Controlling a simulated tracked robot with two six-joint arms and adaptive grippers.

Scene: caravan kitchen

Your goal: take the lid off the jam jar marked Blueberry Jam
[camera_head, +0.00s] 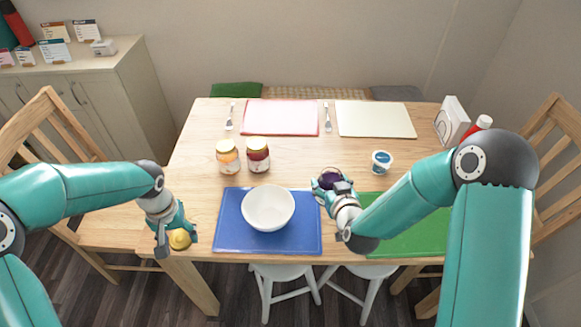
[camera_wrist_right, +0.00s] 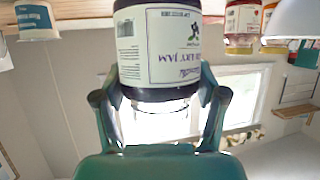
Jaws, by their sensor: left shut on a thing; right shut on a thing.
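A jar of dark purple jam (camera_head: 329,179) stands or is held over the table, right of the white bowl. Its white label (camera_wrist_right: 175,50) shows in the right wrist view, partly cut off, with "JAM" readable. No lid shows on its top in the head view. My right gripper (camera_head: 331,184) is shut on this jar. My left gripper (camera_head: 177,241) is shut on a round gold lid (camera_head: 180,239), held off the table's front left corner. Whether the jar's base touches the table is hard to tell.
Two gold-lidded jars, orange (camera_head: 228,158) and red (camera_head: 258,156), stand at the table's left. A white bowl (camera_head: 268,208) sits on the blue mat (camera_head: 230,236). The table's middle is clear.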

